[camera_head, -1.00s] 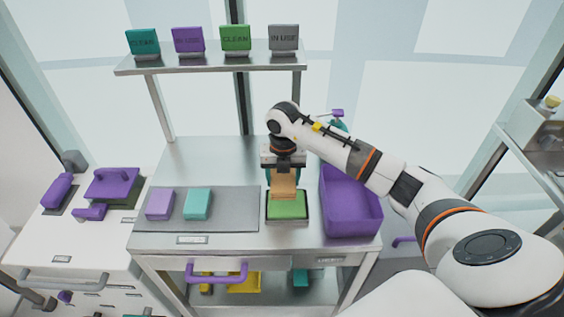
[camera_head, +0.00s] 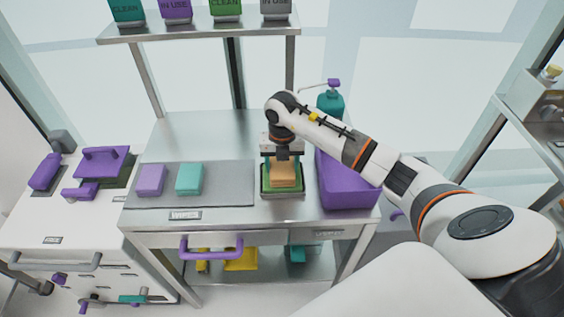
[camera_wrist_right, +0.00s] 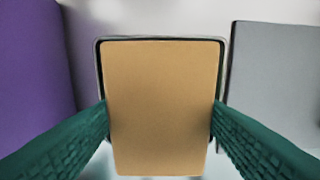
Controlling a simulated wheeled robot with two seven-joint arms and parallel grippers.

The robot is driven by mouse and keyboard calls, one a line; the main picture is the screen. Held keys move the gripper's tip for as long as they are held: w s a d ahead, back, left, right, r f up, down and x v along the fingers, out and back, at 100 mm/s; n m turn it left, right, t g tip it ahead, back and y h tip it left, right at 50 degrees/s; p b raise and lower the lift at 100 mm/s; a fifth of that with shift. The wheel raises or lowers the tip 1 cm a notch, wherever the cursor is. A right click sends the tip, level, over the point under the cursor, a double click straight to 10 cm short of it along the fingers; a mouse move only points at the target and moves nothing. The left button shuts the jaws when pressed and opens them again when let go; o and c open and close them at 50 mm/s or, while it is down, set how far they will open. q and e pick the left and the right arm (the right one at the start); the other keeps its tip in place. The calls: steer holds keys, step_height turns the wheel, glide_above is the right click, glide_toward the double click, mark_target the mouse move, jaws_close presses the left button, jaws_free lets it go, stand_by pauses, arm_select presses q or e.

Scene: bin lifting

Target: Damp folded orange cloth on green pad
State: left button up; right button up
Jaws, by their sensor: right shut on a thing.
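The folded orange cloth (camera_head: 285,175) is a tan-orange block between the fingers of my right gripper (camera_head: 283,160). In the right wrist view the cloth (camera_wrist_right: 160,80) fills the middle, with the teal fingertips pressed on its left and right sides. The green pad (camera_head: 281,191) lies in a metal-rimmed tray on the table, directly under the cloth. Its green edge shows in front of and beside the cloth. The cloth is very low over the pad; I cannot tell whether they touch. In the wrist view the cloth hides the pad. My left gripper is out of view.
A purple bin (camera_head: 344,183) stands right of the pad, close to my right arm. A grey mat (camera_head: 222,190) on the left holds a purple block (camera_head: 151,180) and a teal block (camera_head: 190,178). A teal pump bottle (camera_head: 330,104) stands behind. The table's back left is clear.

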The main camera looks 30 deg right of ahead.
mark_target(282, 166)
stand_by(0.5)
steer(key=shift+s+f+b, duration=0.1)
steer(key=shift+f+b, duration=0.3)
steer(key=shift+f, duration=0.1)
stand_by(1.4)
steer(key=shift+r+p, duration=2.55)
steer(key=shift+r, duration=1.05)
